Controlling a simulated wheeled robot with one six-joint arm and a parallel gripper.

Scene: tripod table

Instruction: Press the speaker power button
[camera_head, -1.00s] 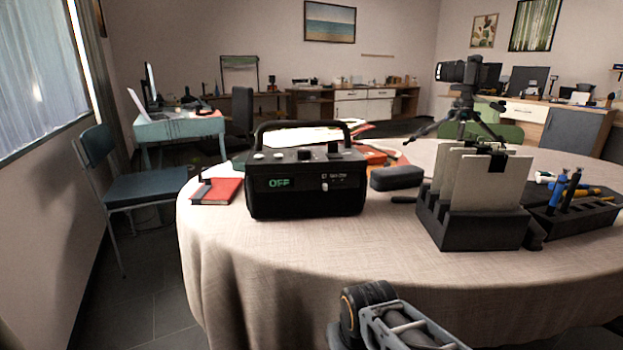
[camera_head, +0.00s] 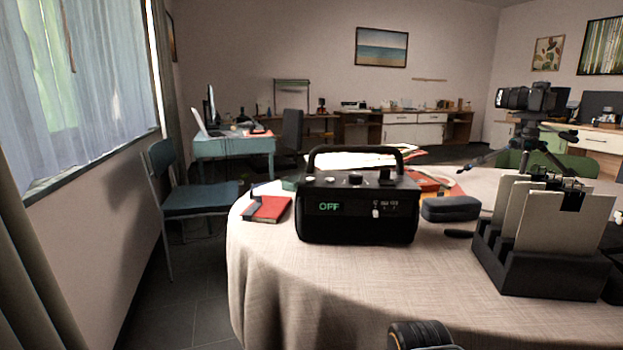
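The black speaker (camera_head: 358,226) stands upright on the round cloth-covered table (camera_head: 300,290), near its left side. It has a carry handle on top. Its front display (camera_head: 329,207) reads OFF in green. A row of knobs or buttons (camera_head: 355,179) runs along its top edge, and small white controls sit at the front right. I cannot tell which control is the power button. A part of my arm shows at the bottom edge, in front of the table. My gripper's fingers are not in view.
A red notebook (camera_head: 267,209) lies left of the speaker, a dark case (camera_head: 450,208) right of it. A black file holder (camera_head: 540,272) with folders and a camera on a tripod (camera_head: 530,105) stand further right. A blue chair (camera_head: 195,197) is beyond the table's left edge. The cloth before the speaker is clear.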

